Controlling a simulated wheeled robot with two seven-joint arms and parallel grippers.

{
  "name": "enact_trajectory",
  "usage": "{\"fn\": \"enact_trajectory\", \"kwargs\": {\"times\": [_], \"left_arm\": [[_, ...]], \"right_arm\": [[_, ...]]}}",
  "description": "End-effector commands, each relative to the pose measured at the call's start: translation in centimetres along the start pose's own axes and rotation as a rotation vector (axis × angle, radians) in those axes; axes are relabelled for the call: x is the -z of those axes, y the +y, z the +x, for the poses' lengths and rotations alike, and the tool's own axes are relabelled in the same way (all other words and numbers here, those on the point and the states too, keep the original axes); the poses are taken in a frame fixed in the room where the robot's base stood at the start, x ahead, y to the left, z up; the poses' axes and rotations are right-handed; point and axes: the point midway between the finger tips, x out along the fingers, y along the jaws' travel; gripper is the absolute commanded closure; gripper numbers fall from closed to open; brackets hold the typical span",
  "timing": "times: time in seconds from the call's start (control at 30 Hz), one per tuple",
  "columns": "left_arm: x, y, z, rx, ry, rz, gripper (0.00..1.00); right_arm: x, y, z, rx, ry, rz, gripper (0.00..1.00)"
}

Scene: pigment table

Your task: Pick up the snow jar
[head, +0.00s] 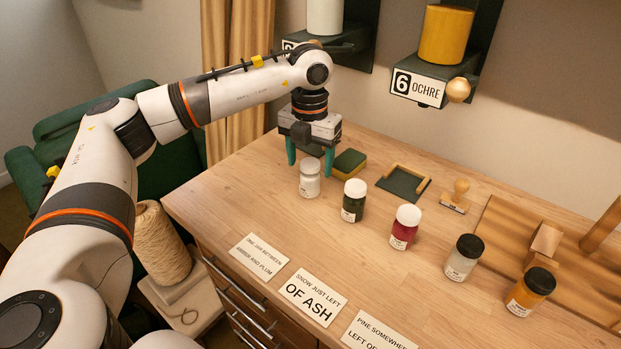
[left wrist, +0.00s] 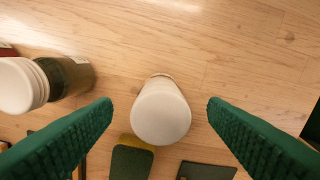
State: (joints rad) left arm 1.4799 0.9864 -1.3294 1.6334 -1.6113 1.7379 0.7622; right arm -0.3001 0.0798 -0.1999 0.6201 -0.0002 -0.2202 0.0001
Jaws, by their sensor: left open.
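A white jar with a white lid (head: 310,180), which looks like the snow jar, stands upright at the left end of a row of jars on the table. Its label is too small to read. My left gripper (head: 310,167) points down at this jar, open, with its green fingers apart. In the left wrist view the jar's white lid (left wrist: 160,115) lies between the open fingers (left wrist: 160,108), with a gap on each side. The jar is not gripped. My right gripper is not in view.
A green jar (head: 353,202) stands close to the right, then a red jar (head: 404,228), a pale jar with a black lid (head: 463,259) and an ochre jar (head: 531,293). A sponge (head: 350,162) lies behind. Text cards (head: 313,297) lie in front on clear wood.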

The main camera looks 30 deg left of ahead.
Motion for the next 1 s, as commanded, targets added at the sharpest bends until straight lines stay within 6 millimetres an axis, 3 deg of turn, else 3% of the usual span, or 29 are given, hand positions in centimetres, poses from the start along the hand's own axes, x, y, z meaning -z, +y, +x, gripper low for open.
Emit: {"fn": "enact_trajectory", "kwargs": {"times": [0.23,0.57,0.87,1.0], "left_arm": [[0.2,-0.1,3.6,0.002,-0.004,-0.001,0.32],[0.2,-0.1,4.3,0.001,-0.001,-0.001,0.34],[0.2,-0.1,4.2,0.001,-0.001,-0.001,0.83],[0.3,-0.1,4.2,0.0,0.0,-0.001,0.83]], "right_arm": [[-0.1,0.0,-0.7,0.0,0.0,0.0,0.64],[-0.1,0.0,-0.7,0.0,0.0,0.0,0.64],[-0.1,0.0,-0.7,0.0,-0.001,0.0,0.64],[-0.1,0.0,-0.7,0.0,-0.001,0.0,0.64]]}}
